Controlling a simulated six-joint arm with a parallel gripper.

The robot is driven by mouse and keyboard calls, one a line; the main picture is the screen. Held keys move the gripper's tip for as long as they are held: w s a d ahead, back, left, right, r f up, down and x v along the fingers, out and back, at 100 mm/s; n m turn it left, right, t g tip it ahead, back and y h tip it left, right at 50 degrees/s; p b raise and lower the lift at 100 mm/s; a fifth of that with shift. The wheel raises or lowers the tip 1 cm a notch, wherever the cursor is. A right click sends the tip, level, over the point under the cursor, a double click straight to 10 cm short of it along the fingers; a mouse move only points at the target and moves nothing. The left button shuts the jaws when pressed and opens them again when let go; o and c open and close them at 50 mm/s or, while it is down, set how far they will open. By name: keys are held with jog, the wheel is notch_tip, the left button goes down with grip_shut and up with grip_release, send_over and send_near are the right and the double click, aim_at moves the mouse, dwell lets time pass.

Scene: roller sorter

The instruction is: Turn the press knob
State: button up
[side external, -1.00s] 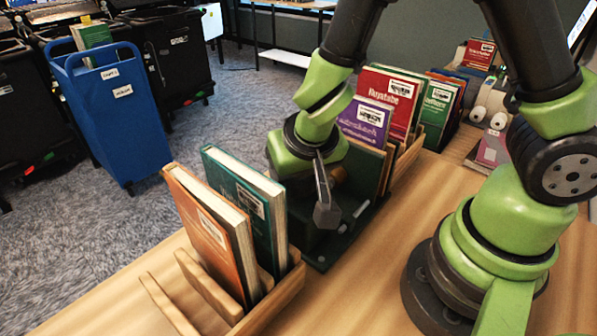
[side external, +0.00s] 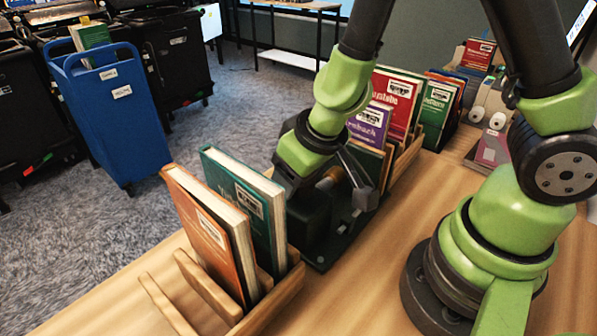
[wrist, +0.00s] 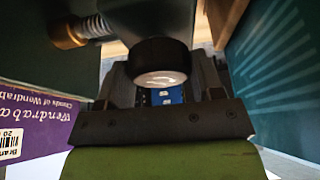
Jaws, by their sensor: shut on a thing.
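The press knob (wrist: 160,62) is a dark round knob with a pale mark on its end face in the wrist view. My gripper (wrist: 165,80) has one finger on each side of it and is shut on it. In the side external view my gripper (side external: 352,190) is turned sideways at the press (side external: 318,240), a dark unit on a flat base between two book racks. The knob cannot be made out clearly there, behind the fingers. A brass screw with a spring (wrist: 75,30) shows at upper left in the wrist view.
A wooden rack (side external: 290,283) with an orange book (side external: 205,235) and a green book (side external: 245,205) stands close on the left. A purple book (side external: 368,122) and a red book (side external: 395,95) stand close behind. The table (side external: 370,285) is clear in front.

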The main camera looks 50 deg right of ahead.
jog(key=o, duration=0.9)
jog(key=shift+m, duration=0.3)
jog(key=m+h, duration=0.2)
jog(key=m, duration=0.3)
jog(key=shift+a+m, duration=0.15)
jog(key=shift+m, duration=0.25)
jog(key=w+v, duration=0.1)
jog(key=v, duration=0.9)
jog(key=s+d+r+n+t+y, duration=0.2)
jog(key=s+d+r+y, duration=0.2)
jog(key=s+r, duration=0.6)
jog(key=shift+d+t, duration=0.4)
jog(key=shift+d, duration=0.25)
